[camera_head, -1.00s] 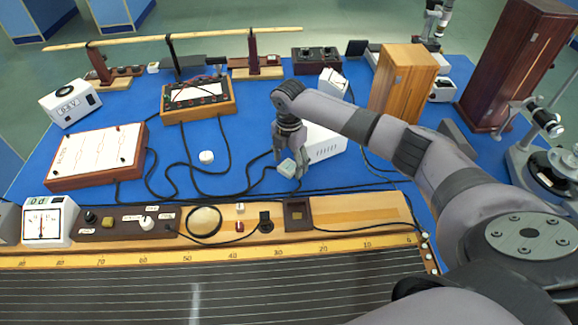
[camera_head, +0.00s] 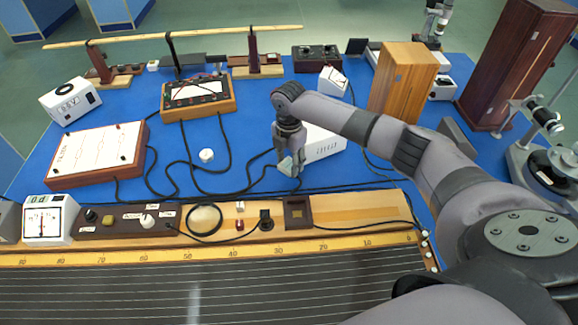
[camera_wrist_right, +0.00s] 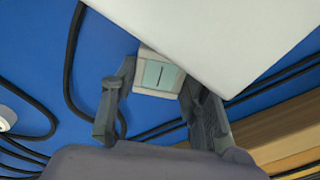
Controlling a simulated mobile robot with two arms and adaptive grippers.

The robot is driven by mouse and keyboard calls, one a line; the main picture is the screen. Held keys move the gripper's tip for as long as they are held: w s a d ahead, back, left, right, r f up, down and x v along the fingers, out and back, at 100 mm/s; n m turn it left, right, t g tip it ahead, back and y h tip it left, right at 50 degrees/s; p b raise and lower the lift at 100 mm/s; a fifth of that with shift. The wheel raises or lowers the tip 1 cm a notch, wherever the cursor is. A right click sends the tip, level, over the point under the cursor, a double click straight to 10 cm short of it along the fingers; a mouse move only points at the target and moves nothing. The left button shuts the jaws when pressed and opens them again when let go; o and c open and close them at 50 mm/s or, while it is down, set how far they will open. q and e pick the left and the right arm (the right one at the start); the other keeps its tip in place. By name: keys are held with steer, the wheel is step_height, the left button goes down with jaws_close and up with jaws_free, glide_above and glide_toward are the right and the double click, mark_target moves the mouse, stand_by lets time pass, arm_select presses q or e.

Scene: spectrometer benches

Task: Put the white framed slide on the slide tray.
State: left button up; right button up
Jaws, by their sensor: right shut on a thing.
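My right gripper (camera_head: 290,165) is shut on the white framed slide (camera_head: 285,165) and holds it near the front of the blue mat, just behind the wooden bench strip. In the right wrist view the slide (camera_wrist_right: 159,74) shows a pale frame around a blue-green window with a dark line. It sits between the two fingers of the gripper (camera_wrist_right: 158,88). A small dark brown square holder (camera_head: 297,213) on the strip lies in front of the gripper; I cannot tell whether it is the slide tray. My left gripper is not in view.
A white box (camera_head: 322,143) stands just behind and right of the gripper, its pale face close by in the wrist view. Black cables (camera_head: 225,192) run over the blue mat. A round lens (camera_head: 204,219) and small fittings line the strip. A wooden cabinet (camera_head: 403,82) stands farther right.

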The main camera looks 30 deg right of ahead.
mark_target(289, 165)
steer(key=shift+c, duration=1.3)
steer(key=shift+r, duration=0.15)
step_height(289, 165, up, 20)
steer(key=b, duration=0.1)
